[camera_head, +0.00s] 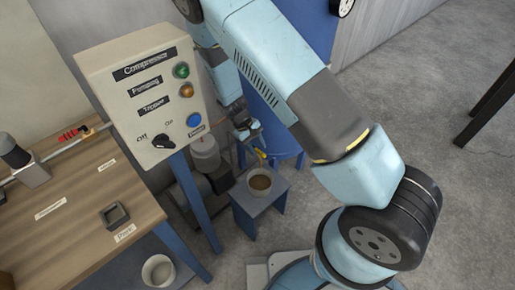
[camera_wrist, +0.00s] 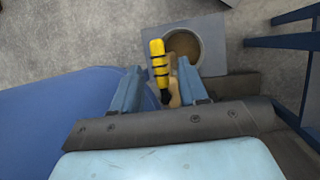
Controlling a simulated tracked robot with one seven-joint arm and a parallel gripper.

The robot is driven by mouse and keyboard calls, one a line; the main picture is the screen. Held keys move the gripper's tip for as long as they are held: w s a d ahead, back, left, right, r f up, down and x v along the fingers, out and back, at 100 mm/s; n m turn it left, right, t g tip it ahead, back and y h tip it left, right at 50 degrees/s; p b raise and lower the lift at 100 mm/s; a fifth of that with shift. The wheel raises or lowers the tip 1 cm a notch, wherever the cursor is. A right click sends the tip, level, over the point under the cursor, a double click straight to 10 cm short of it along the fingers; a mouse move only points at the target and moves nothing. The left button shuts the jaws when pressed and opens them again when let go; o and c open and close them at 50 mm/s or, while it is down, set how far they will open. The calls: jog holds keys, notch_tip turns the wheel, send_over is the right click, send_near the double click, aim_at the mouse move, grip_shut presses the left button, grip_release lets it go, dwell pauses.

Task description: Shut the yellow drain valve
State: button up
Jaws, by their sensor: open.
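The yellow drain valve handle (camera_wrist: 158,65), banded in black, lies between the two fingers of my gripper (camera_wrist: 160,72) in the wrist view. The fingers are open, with a visible gap on each side of the handle. The handle points toward the top of the picture, roughly along the brass-coloured valve body (camera_wrist: 174,92) beside it. In the head view the handle is a small yellow piece (camera_head: 260,153) just below my gripper (camera_head: 246,132), low on the blue tank. Where the valve joins the tank is hidden.
A bucket with brown contents (camera_head: 260,182) stands on a small blue stool (camera_head: 248,204) under the valve. The blue tank (camera_wrist: 60,120) fills the left of the wrist view. A control panel (camera_head: 140,85) and a wooden bench (camera_head: 75,215) stand at left.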

jog(key=shift+s+d+f, duration=0.1)
jog(key=shift+d+f, duration=0.1)
jog(key=shift+f, duration=0.3)
jog(key=shift+c, duration=0.4)
grip_shut()
